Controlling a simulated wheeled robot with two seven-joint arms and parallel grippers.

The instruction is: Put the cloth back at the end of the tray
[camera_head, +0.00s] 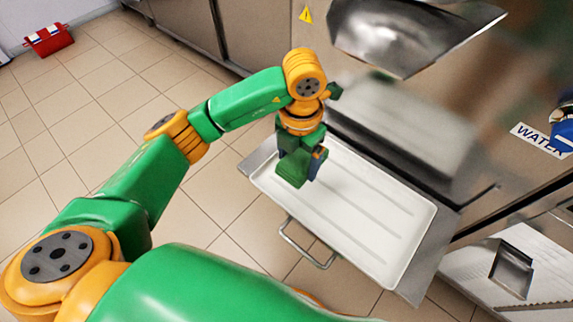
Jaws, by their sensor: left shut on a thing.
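The white tray (375,222) with long ridges sits on a metal shelf below the freezer's outlet. My left gripper (302,180) points down over the tray's far-left end, close to its surface. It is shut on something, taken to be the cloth. I cannot tell whether the held thing touches the tray. My right gripper is out of view.
A metal chute (405,35) overhangs behind the tray. The freezer front (440,120) rises close on the right. A metal handle (305,245) sticks out at the tray's near-left side. A red container (48,40) stands far away. The tray's middle and near end are bare.

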